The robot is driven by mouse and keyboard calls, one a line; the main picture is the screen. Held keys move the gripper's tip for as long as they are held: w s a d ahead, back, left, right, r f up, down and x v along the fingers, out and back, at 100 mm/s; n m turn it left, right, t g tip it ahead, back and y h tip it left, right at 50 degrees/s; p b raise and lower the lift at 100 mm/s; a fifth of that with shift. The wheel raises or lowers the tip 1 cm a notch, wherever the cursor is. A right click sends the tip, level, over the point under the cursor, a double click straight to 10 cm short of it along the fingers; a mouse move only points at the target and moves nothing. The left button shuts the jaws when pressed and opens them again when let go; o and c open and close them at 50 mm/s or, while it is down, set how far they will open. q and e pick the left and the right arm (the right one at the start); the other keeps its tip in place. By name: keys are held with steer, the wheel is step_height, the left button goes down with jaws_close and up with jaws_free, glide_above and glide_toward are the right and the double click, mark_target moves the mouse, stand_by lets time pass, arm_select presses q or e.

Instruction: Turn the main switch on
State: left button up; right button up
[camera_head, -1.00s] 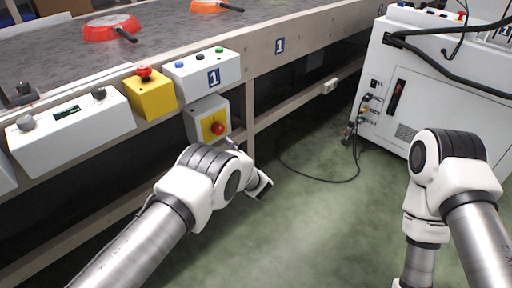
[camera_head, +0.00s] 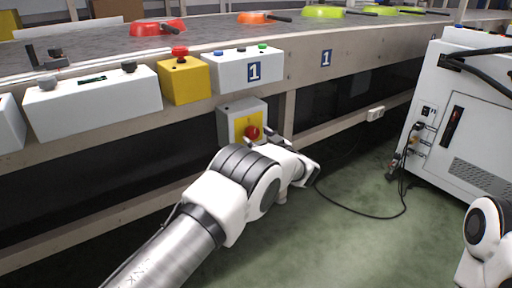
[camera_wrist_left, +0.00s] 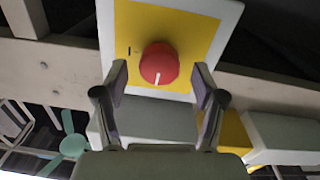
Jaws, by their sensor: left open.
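The main switch is a red round knob (camera_head: 253,132) with a white mark, on a yellow plate (camera_head: 240,124) of a grey box (camera_head: 231,108) under the conveyor edge. In the left wrist view the red knob (camera_wrist_left: 159,63) sits centred just beyond the fingertips, its white mark pointing to the lower edge of the picture. My left gripper (camera_wrist_left: 158,88) is open, one finger on each side of the knob, with no visible contact. In the head view my left gripper (camera_head: 276,143) is partly hidden by its own wrist. My right gripper is out of view.
A yellow emergency-stop box (camera_head: 185,82) and a white button box (camera_head: 246,69) sit above the switch. A white control box (camera_head: 93,101) is to their left. A white cabinet (camera_head: 470,120) with cables stands at the right. Green floor lies between.

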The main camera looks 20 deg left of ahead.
arm_select(q)
steer(key=shift+w+a+r, duration=0.1)
steer(key=shift+w+a, duration=0.35)
steer(key=shift+a, duration=0.05)
steer(key=c, duration=1.1)
steer(key=shift+c, duration=0.2)
